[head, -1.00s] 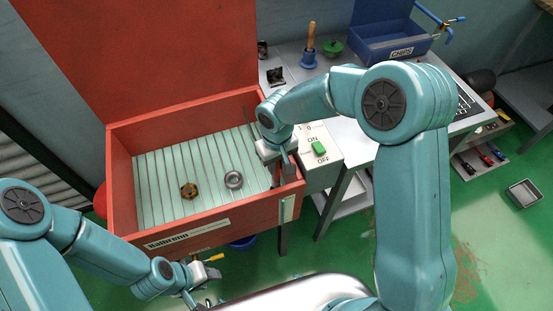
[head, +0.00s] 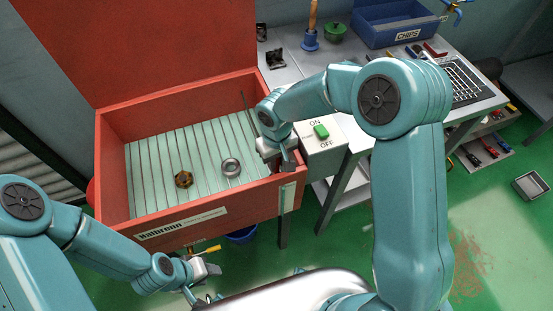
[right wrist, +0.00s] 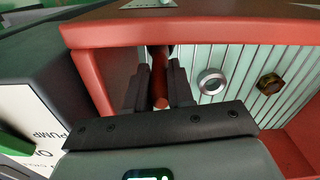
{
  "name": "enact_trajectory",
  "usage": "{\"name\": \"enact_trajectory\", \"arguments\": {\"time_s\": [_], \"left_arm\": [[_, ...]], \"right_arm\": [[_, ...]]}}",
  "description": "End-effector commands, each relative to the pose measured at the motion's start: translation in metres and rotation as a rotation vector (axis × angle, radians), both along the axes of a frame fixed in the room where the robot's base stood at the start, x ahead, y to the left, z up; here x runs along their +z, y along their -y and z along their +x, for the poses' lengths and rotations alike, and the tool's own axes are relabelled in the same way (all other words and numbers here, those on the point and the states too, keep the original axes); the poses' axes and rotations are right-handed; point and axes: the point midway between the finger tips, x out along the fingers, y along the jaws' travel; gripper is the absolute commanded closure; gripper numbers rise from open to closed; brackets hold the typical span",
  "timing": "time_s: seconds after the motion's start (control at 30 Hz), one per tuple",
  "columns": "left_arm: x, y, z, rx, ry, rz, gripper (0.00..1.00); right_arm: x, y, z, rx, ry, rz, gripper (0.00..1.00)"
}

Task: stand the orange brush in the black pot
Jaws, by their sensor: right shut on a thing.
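The orange brush (right wrist: 160,88) shows in the right wrist view as a red-orange handle between the two dark fingers of my right gripper (right wrist: 159,75). My right gripper is shut on it. In the head view this gripper (head: 284,160) is at the right front corner of the red basin, and the arm and fingers hide the brush. A dark patch lies at the brush's far end; I cannot tell whether it is bristles or something else. I cannot make out the black pot with certainty. My left gripper (head: 203,270) is in front of the basin, apart from it; its jaws are unclear.
The red basin (head: 215,208) has a raised lid and a ribbed floor with a brass nut (head: 183,180) and a steel ring (head: 231,167). The switch box (head: 322,152) stands right beside it. The grey bench (head: 290,75) behind carries a blue CHIPS bin (head: 385,30) and a green pot (head: 336,31).

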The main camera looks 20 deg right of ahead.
Motion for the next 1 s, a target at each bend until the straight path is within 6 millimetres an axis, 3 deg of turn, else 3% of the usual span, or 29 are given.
{"name": "enact_trajectory", "arguments": {"time_s": [0.07, 0.1, 0.2, 0.57, 0.67, 1.0], "left_arm": [[0.0, 0.0, 0.0, 0.0, 0.0, 0.0, 0.57], [0.0, 0.0, 0.0, 0.0, 0.0, 0.0, 0.57], [0.0, 0.0, 0.0, 0.0, 0.0, 0.0, 0.57], [0.0, 0.0, 0.0, 0.0, 0.0, 0.0, 0.57], [-0.001, 0.0, 0.0, 0.0, 0.0, 0.0, 0.57], [-0.004, 0.0, 0.0, 0.0, 0.0, 0.0, 0.57]], "right_arm": [[0.0, 0.0, 0.0, 0.0, 0.0, 0.0, 1.0], [0.0, 0.0, 0.0, 0.0, 0.0, 0.0, 0.74], [0.001, 0.0, 0.0, 0.0, 0.0, 0.0, 0.48], [0.007, 0.0, 0.001, -0.001, 0.003, 0.001, 0.48], [0.022, 0.0, 0.001, 0.0, 0.006, 0.0, 0.48], [0.111, 0.0, 0.0, -0.001, 0.007, 0.002, 0.48]]}}
